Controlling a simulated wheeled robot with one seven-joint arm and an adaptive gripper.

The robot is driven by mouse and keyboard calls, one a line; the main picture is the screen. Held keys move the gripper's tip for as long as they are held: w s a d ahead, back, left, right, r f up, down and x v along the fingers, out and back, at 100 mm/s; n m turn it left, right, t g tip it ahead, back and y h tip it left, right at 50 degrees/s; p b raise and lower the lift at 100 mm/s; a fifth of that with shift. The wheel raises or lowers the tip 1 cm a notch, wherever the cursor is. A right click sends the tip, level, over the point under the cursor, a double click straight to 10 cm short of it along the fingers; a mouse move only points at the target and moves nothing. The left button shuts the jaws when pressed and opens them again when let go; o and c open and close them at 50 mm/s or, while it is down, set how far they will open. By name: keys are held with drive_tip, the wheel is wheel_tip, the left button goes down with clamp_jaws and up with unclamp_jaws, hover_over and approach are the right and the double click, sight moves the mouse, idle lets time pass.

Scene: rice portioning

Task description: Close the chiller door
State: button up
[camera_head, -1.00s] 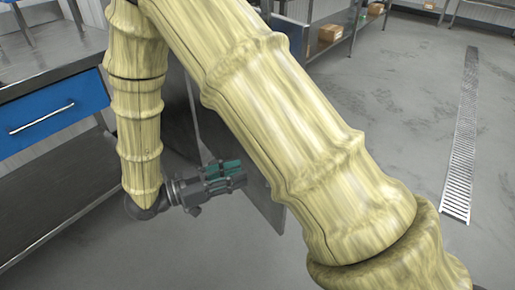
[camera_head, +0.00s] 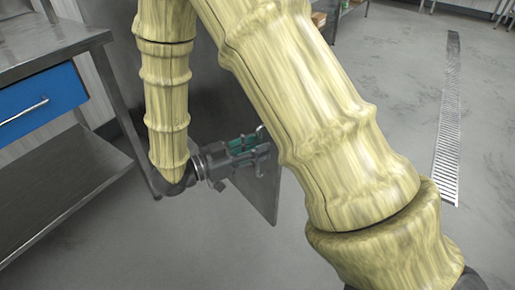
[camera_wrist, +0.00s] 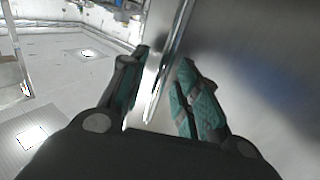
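The chiller door (camera_head: 262,192) is a grey metal panel, seen at a steep angle behind my arm in the head view; much of it is hidden. In the wrist view its smooth metal face (camera_wrist: 275,60) fills the right side. My gripper (camera_head: 258,142) is beside the door, with teal finger pads. In the wrist view my gripper (camera_wrist: 164,62) has its fingers apart, one on each side of a thin bright upright bar (camera_wrist: 157,82), which looks like the door's handle or edge. I cannot tell whether either finger touches it.
A steel worktable with a blue drawer (camera_head: 40,103) and a lower shelf (camera_head: 65,185) stands at the left. Grey floor is clear at the right, with a long drain grate (camera_head: 447,130). My arm hides the middle of the head view.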

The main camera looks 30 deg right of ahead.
drive_tip(key=shift+d, duration=0.25)
clamp_jaws()
